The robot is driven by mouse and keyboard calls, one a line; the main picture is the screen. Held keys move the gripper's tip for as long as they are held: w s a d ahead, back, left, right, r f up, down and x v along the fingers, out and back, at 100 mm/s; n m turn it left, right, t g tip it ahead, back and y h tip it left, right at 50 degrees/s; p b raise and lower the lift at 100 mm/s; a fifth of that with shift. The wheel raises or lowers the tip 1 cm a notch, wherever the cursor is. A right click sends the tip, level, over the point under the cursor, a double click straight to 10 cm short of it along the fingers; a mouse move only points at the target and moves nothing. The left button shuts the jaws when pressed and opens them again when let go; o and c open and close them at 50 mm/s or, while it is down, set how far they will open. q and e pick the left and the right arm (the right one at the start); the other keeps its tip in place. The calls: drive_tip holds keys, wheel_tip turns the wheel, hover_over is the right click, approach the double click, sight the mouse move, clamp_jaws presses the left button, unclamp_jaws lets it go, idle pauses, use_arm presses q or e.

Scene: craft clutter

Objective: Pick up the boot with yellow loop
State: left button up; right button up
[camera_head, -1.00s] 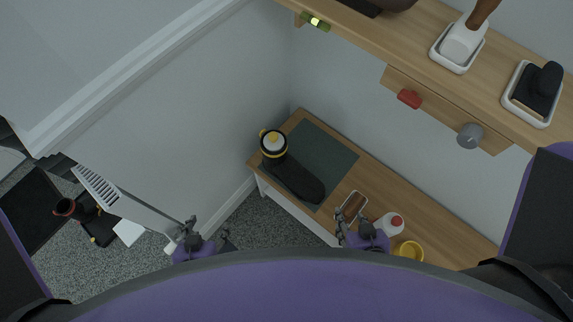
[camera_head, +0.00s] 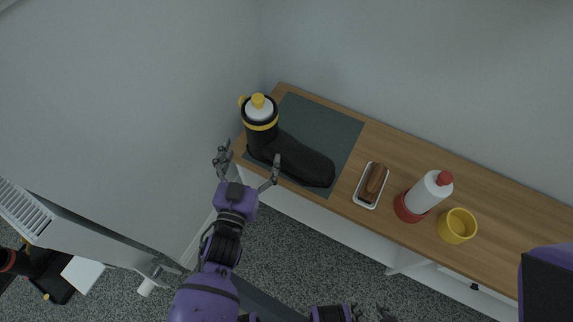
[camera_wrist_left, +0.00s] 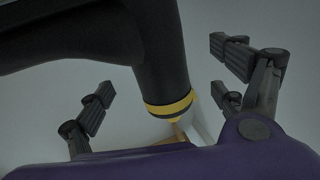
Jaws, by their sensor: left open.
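The black boot (camera_head: 306,163) stands at the left end of the wooden bench, with its toe pointing right. Its upright shaft has a yellow band and a small yellow loop at the left of the top. A white piece with a yellow cap (camera_head: 258,101) shows in its opening. My left gripper (camera_head: 249,157) is open at the front side of the boot, its fingers spread either side of the shaft and apparently not closed on it. In the left wrist view the boot (camera_wrist_left: 163,65) shows between the spread fingers. My right gripper (camera_head: 371,311) is low at the bottom edge, partly cut off.
The boot is on a dark mat (camera_head: 335,125). To its right are a white tray with a brown brush (camera_head: 374,182), a white bottle in a red holder (camera_head: 428,192) and a yellow cup (camera_head: 457,226). A wall stands behind the bench. A white radiator (camera_head: 24,209) is far left.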

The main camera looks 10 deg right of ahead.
sight(258, 139)
use_arm(q)
drive_tip(key=shift+s+d+r, duration=0.1)
drive_tip(key=shift+d+r, duration=0.2)
drive_tip(key=shift+r, duration=0.25)
drive_tip(key=shift+w+d, duration=0.15)
drive_tip(key=shift+w, duration=0.2)
drive_tip(key=b+x, duration=0.1)
drive_tip(key=x, duration=0.5)
drive_tip(key=shift+w, duration=0.35)
drive_tip(key=shift+w+d, duration=0.1)
drive_tip(key=shift+w, duration=0.1)
drive_tip(key=shift+r, duration=0.1)
drive_tip(key=c, duration=2.1)
drive_tip(key=shift+r, duration=0.1)
drive_tip(key=shift+c, duration=0.4)
use_arm(e)
drive_tip(key=shift+s+d+f, duration=0.15)
drive_tip(key=shift+d+f, duration=0.05)
drive_tip(key=shift+f, duration=0.25)
